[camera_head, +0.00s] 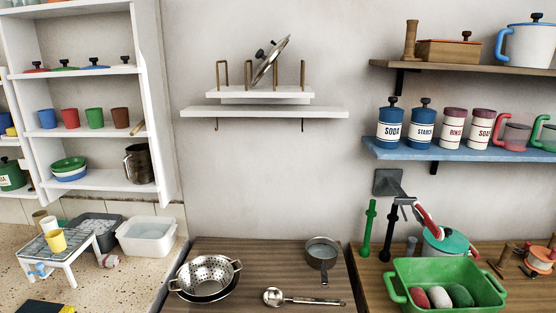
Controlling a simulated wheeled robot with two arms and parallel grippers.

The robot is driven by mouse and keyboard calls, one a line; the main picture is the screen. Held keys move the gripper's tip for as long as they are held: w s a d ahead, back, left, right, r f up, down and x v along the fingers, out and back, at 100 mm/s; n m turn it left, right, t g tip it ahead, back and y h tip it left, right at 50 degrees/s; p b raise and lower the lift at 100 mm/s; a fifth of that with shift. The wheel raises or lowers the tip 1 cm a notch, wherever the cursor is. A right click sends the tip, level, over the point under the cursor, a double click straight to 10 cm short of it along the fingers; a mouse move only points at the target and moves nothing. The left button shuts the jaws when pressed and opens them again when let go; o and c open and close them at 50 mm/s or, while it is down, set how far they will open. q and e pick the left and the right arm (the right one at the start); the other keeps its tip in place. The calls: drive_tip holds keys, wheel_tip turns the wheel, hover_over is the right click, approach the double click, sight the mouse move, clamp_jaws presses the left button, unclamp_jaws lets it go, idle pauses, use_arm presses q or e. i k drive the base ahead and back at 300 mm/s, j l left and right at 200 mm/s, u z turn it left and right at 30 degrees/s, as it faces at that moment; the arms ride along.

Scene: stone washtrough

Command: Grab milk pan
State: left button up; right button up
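A small grey metal pan (321,250), which looks like the milk pan, stands upright on the brown wooden counter (255,252), right of its middle. It is open at the top, and its short dark handle points toward the front. Nothing touches it. Neither of my grippers shows in the head view.
A steel colander (209,272) sits in a dark bowl left of the pan. A metal ladle (300,298) lies in front of it. A green basin (446,284) with coloured balls stands to the right. A white shelf (265,112) with a lid rack hangs above.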

sight(322, 253)
drive_tip(key=i+l+u, duration=0.25)
drive_tip(key=i+l, duration=0.15)
drive_tip(key=i+l+u, duration=0.2)
drive_tip(key=i+l, duration=0.2)
drive_tip(key=l, duration=0.1)
